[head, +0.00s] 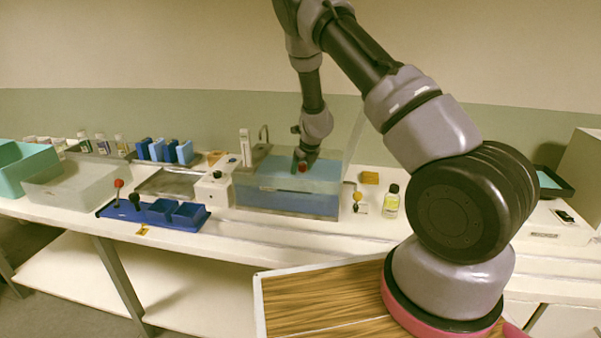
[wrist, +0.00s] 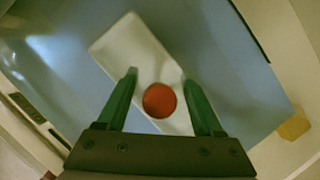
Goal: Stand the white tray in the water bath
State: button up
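The water bath (head: 285,204) is a clear-walled tank with blue water at the middle of the bench. In the wrist view the white tray (wrist: 125,45) lies against the blue of the bath (wrist: 225,60), set at a slant. A red round knob (wrist: 159,100) rises from it. My gripper (wrist: 160,80) is over the tray, its green fingers on either side of the knob with a gap at each side. In the head view my gripper (head: 304,160) is over the bath with the red knob (head: 303,168) at its tips. The tray itself is hard to make out there.
A blue rack (head: 160,213) with a red-topped and a black-topped stick stands left of the bath. A white control box (head: 217,187) adjoins it. A small bottle (head: 390,202) and a yellow-topped item (head: 357,197) stand to the right. Clear bench lies in front.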

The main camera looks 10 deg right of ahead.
jog(key=s+d+r+n+y, duration=0.1)
jog(key=s+r+n, duration=0.5)
jog(key=r, duration=0.6)
jog(key=s+r+n+t+y, duration=0.1)
jog(key=s+r+n, duration=0.2)
jog(key=s+r, duration=0.65)
jog(key=s+d+r+n+y, duration=0.1)
jog(key=s+r+n, duration=0.35)
jog(key=r, duration=0.95)
jog(key=s+d+r+n+t+h, duration=0.1)
jog(key=s+d+r+n, duration=0.1)
jog(key=s+n, duration=0.5)
jog(key=s+d+r+n+t+h, duration=0.1)
jog(key=s+r+n, duration=0.4)
jog(key=s, duration=0.6)
jog(key=shift+d+n+h, duration=0.4)
jog(key=shift+n, duration=0.55)
jog(key=shift+s, duration=0.2)
